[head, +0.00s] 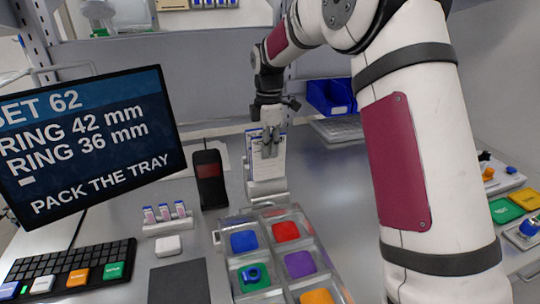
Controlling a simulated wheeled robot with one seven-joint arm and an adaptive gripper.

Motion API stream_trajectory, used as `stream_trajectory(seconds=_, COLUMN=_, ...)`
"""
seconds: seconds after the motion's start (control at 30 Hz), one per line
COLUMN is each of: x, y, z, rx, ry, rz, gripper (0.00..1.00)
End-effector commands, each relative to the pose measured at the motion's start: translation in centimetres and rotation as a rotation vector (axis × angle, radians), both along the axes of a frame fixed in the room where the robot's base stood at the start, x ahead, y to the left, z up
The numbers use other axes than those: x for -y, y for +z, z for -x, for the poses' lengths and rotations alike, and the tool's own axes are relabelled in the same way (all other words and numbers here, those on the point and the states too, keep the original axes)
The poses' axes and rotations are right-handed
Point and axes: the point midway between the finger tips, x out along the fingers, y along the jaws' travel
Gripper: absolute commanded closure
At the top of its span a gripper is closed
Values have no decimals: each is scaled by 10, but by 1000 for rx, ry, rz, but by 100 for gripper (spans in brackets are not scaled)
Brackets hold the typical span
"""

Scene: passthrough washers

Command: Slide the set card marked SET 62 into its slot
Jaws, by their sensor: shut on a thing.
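My gripper (269,150) points down at the white card holder (267,188) behind the tray. It is shut on a white card (252,157), which stands upright among or just in front of other cards in the holder. The fingers cover part of the card, and its marking is too small to read. I cannot tell whether it is clear of the holder. The tray (222,237) stands in front, with blue, red, green, purple and orange compartment floors. A dark blue round piece (253,275) sits in the green compartment. The card slot cannot be made out.
A screen (90,140) at left reads SET 62, RING 42 mm, RING 36 mm, PACK THE TRAY. A dark upright device (209,180) stands left of the holder. A small vial rack (167,225), keyboard (70,268) and dark mat (180,283) lie left. Blue bins (331,97) stand behind.

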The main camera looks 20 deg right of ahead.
Motion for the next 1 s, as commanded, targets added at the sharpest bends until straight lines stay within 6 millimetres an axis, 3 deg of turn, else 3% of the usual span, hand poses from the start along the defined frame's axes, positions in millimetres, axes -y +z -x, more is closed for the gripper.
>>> stream_trajectory(seconds=0.6, x=0, y=-42, z=0, rx=-2, ry=-1, rz=1, gripper=100)
stream_trajectory(seconds=1.0, x=0, y=-47, z=0, rx=-1, ry=0, rz=0, gripper=100)
